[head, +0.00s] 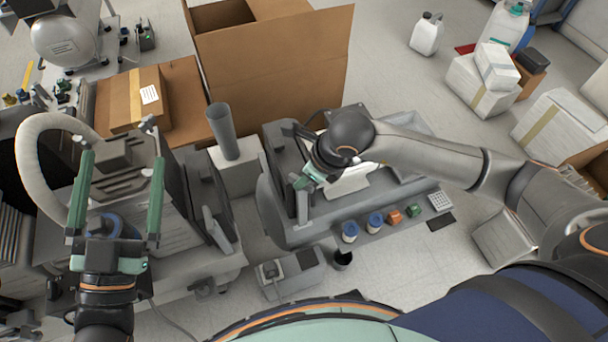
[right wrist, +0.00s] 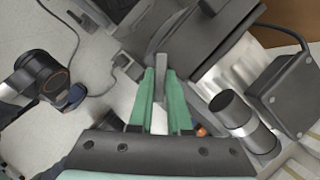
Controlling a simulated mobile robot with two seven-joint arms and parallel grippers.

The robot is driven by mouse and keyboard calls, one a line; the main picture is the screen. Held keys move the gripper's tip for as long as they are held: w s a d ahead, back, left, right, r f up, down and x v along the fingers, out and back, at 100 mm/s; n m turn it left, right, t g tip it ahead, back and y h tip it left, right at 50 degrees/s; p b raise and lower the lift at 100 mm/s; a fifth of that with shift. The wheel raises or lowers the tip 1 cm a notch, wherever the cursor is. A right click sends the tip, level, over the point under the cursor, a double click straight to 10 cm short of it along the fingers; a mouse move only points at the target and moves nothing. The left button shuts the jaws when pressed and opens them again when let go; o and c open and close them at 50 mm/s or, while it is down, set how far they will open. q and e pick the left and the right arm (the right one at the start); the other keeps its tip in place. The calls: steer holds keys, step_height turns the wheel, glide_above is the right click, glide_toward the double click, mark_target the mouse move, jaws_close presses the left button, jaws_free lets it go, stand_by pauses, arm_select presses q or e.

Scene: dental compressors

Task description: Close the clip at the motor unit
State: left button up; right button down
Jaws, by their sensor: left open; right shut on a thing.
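My right gripper (head: 303,182) is at a grey housing with an upright dark panel (head: 275,165), apparently the motor unit, right of centre in the head view. In the right wrist view its green fingers (right wrist: 164,75) are together on a narrow grey piece (right wrist: 158,60), which looks like the clip's lever. The arm and wrist partly hide this spot in the head view, and I cannot tell how far the clip is closed. My left gripper (head: 122,156) is open, with its green fingers wide apart above a grey, ribbed machine (head: 115,185), holding nothing.
A large open cardboard box (head: 275,60) stands behind the housing. A grey upright tube (head: 221,130) stands to its left. Blue-topped jars (head: 349,232) and small orange and green pieces (head: 394,217) sit along the front ledge. A small grey box (head: 290,272) is below. Floor at right is partly clear.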

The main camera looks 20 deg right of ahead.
steer(key=m+h, duration=0.1)
steer(key=m, duration=0.2)
steer(key=m+t+h, duration=0.1)
steer(key=m, duration=0.1)
steer(key=shift+a+m, duration=0.15)
steer(key=shift+m, duration=0.25)
steer(key=shift+m+h, duration=0.3)
steer(key=shift+m, duration=0.4)
arm_select(q)
steer(key=shift+f, duration=0.3)
arm_select(e)
steer(key=shift+m, duration=0.3)
steer(key=c, duration=0.9)
jaws_free()
steer(key=shift+o, duration=0.2)
